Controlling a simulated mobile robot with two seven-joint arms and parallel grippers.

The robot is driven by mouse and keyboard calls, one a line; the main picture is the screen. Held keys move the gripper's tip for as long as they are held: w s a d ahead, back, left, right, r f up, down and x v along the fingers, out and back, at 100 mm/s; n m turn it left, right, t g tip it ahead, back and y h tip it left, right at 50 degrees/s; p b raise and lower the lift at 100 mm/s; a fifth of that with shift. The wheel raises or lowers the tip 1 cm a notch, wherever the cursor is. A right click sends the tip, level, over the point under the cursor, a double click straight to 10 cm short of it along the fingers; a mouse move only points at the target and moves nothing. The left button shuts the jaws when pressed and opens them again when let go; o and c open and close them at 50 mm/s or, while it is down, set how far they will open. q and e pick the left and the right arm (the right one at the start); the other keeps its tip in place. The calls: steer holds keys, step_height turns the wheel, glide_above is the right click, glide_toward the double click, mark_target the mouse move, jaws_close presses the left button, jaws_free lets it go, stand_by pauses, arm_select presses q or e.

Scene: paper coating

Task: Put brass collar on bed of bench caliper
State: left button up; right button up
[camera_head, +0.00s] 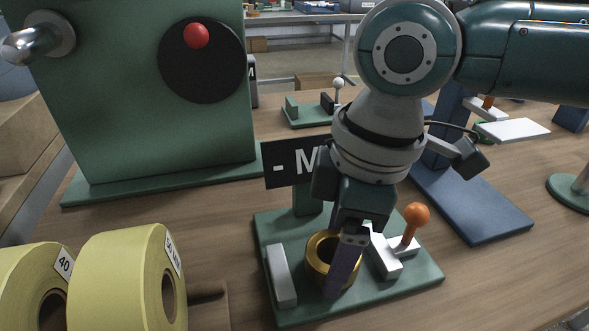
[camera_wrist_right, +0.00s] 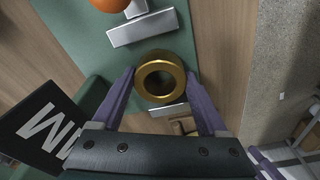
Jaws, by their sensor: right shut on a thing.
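The brass collar (camera_head: 316,260) is a short gold ring with an open bore. My right gripper (camera_head: 340,278) points down and is shut on it. In the right wrist view the collar (camera_wrist_right: 159,58) sits between the two purple fingers. The bench caliper is a green bed (camera_head: 418,278) with a white block (camera_head: 281,275) on the left, a white jaw (camera_head: 384,257) on the right and an orange-knobbed lever (camera_head: 416,217). The collar is over the bed, between the white pieces. I cannot tell whether it touches the bed. My left gripper is not in view.
Yellow tape rolls (camera_head: 120,280) stand at front left. A tall green machine (camera_head: 150,110) with a red knob is behind them. A black sign (camera_head: 290,162) stands behind the bed. A blue stand (camera_head: 470,205) is to the right; another small green fixture (camera_head: 305,115) is farther back.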

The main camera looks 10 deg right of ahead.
steer(key=shift+f, duration=0.2)
steer(key=o, duration=1.4)
